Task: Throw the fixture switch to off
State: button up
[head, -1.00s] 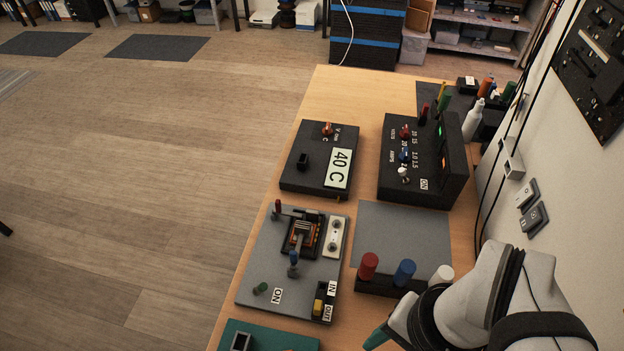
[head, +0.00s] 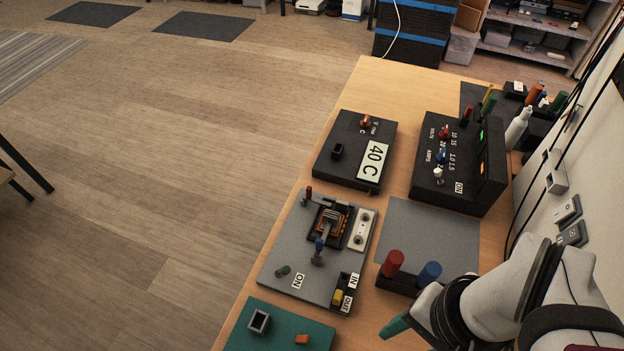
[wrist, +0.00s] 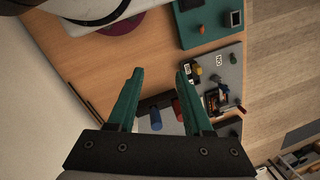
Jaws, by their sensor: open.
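The grey fixture board (head: 285,255) lies flat on the table, with a small green-capped lever (head: 283,271) beside its ON label (head: 298,281). The lever leans; I cannot tell its switch position for certain. A blue-capped lever (head: 319,246) and a red-capped post (head: 308,193) stand on the same board, which also shows in the wrist view (wrist: 232,72). My gripper (wrist: 160,73) is open and empty, with two green fingers above the table. In the head view only a green fingertip (head: 394,326) shows, right of the board and apart from it.
Red (head: 392,263) and blue (head: 429,274) cylinders stand in a dark block between the board and my arm. A 40 C box (head: 345,150) and a power supply (head: 450,170) sit behind. A teal board (head: 285,330) lies in front. The wall is at right.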

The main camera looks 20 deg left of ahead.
jog(key=w+a+r+n, duration=0.1)
jog(key=w+a+n, duration=0.6)
jog(key=w+n, duration=0.15)
jog(key=n+g+h, duration=0.1)
jog(key=n, duration=0.9)
send_over(286, 268)
jog(key=w+d, duration=0.1)
jog(key=w, duration=0.2)
notch_tip(286, 268, down, 5)
jog(key=s+f, duration=0.1)
jog(key=f, duration=0.4)
jog(key=s+f, duration=0.1)
jog(key=f, duration=0.4)
jog(key=s+a+f, duration=0.1)
jog(key=f, duration=0.4)
jog(key=shift+f, duration=0.1)
grip_shut()
